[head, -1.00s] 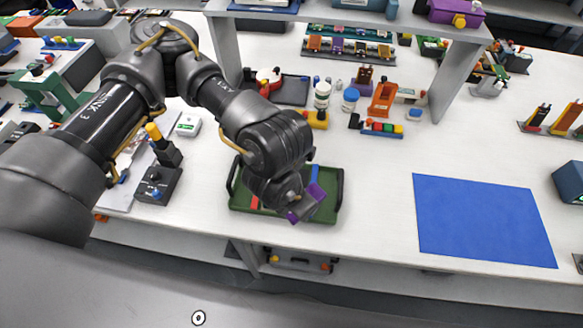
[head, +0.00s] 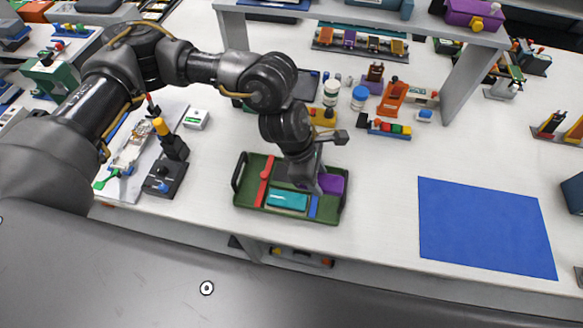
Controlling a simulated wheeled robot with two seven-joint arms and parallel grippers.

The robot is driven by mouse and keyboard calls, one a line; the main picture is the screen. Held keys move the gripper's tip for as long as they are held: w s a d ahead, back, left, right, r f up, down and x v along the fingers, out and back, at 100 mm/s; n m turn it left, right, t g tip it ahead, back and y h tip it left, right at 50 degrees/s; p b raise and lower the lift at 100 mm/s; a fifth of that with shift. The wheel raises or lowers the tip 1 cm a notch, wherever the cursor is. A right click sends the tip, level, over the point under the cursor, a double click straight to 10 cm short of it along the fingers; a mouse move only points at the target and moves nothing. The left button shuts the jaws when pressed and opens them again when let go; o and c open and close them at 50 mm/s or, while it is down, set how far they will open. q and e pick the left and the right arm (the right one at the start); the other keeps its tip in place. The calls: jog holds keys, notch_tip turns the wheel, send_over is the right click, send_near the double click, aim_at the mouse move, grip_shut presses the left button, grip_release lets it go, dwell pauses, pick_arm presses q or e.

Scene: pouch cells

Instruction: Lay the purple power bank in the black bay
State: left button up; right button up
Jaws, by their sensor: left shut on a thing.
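The purple power bank (head: 332,184) shows at the right end of the green tray (head: 244,208). My left gripper (head: 312,188) points down over it and is shut on it, its fingers hiding part of it. I cannot tell whether the power bank touches the tray floor. A red strip (head: 263,184), a teal block (head: 287,200) and a blue strip (head: 313,207) lie in the tray. I cannot make out a black bay for certain; the gripper and wrist cover part of the tray. My right gripper is not in view.
A shelf with upright posts (head: 455,78) stands behind. A black switch box (head: 164,180) is to the left. A blue mat (head: 485,226) lies clear on the right.

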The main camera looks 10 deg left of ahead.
pick_arm(q)
jog(key=w+a+f+p, duration=0.2)
jog(key=w+a+f, duration=0.1)
jog(key=w+a, duration=0.1)
jog(key=shift+w+a, duration=0.4)
jog(key=shift+a, duration=0.35)
jog(key=f, duration=0.1)
jog(key=w+a+f+p, duration=0.1)
jog(key=w+a+f, duration=0.1)
jog(key=f, duration=0.1)
jog(key=shift+f+p, duration=0.1)
jog(key=shift+p, duration=0.2)
jog(key=shift+c, duration=0.9)
jog(key=shift+w+a+f, duration=0.25)
jog(key=shift+f, duration=0.2)
jog(key=shift+c, duration=0.2)
jog(key=shift+w+a+f, duration=0.15)
jog(key=shift+a+f, duration=0.05)
jog(key=shift+f, duration=0.05)
notch_tip(320, 180, down, 2)
jog(key=shift+f+p, duration=0.15)
jog(key=shift+p, duration=0.35)
jog(key=shift+f, duration=0.4)
jog(key=shift+f, duration=0.1)
jog(key=o, duration=1.1)
